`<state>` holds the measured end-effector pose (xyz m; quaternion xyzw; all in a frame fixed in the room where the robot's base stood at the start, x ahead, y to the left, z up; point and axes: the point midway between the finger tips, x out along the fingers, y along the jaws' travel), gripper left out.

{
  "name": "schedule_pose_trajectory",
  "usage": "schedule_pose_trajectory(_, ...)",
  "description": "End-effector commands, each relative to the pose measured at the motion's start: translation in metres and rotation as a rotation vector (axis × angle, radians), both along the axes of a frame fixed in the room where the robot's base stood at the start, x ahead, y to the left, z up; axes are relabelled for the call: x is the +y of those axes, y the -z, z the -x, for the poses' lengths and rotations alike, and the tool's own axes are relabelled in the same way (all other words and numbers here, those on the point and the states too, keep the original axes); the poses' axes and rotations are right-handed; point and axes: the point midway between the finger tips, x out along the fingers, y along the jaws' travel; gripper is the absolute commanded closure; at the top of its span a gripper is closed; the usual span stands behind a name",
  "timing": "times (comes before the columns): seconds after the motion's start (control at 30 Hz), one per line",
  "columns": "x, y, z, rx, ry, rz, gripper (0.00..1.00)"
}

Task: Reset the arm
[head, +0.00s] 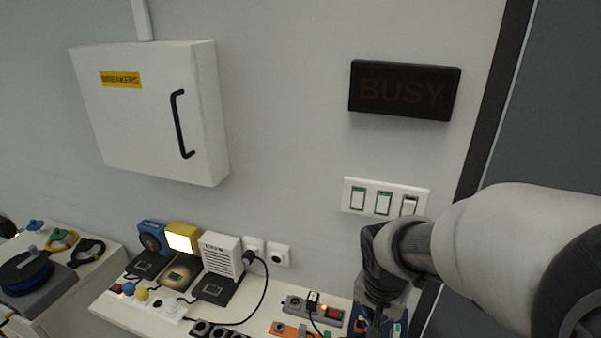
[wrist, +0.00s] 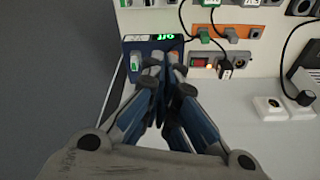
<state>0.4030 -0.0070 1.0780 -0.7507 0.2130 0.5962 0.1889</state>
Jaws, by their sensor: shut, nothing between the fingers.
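My gripper (wrist: 163,82) shows in the wrist view with its blue-and-grey fingers together and nothing between them. The fingertips appear in front of a dark blue box (wrist: 133,44) with a lit green display; I cannot tell whether they touch it. In the head view my arm comes in from the right and bends down over the bench's right end. My gripper (head: 374,318) is partly hidden there by the wrist and cut off by the lower picture edge.
A three-switch panel (head: 357,198) is on the wall just above my wrist, with a dark BUSY sign (head: 404,91) higher up. A breaker cabinet (head: 140,115) hangs at left. The bench (head: 112,304) carries lamps, power strips and cables. A side table (head: 95,268) holds reels.

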Motion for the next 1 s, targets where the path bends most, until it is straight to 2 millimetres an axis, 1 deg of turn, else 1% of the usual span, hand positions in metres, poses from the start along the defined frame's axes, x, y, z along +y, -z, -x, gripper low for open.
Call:
schedule_pose_trajectory(0.03,-0.001,-0.019,0.011,-0.022,-0.036,0.003,1.00)
schedule_pose_trajectory(0.1,-0.002,-0.041,0.030,-0.042,-0.103,0.010,1.00)
schedule_pose_trajectory(0.17,-0.002,-0.057,0.048,-0.060,-0.163,0.018,1.00)
schedule_pose_trajectory(0.2,-0.002,-0.067,0.060,-0.071,-0.203,0.023,1.00)
schedule_pose_trajectory(0.33,0.000,-0.091,0.100,-0.110,-0.336,0.041,1.00)
schedule_pose_trajectory(0.4,0.001,-0.099,0.120,-0.130,-0.403,0.053,1.00)
schedule_pose_trajectory(0.5,0.004,-0.105,0.142,-0.152,-0.481,0.068,1.00)
schedule_pose_trajectory(0.6,0.006,-0.107,0.156,-0.166,-0.535,0.078,1.00)
schedule_pose_trajectory(0.7,0.007,-0.108,0.163,-0.174,-0.563,0.085,1.00)
schedule_pose_trajectory(1.0,0.007,-0.108,0.164,-0.173,-0.571,0.086,1.00)
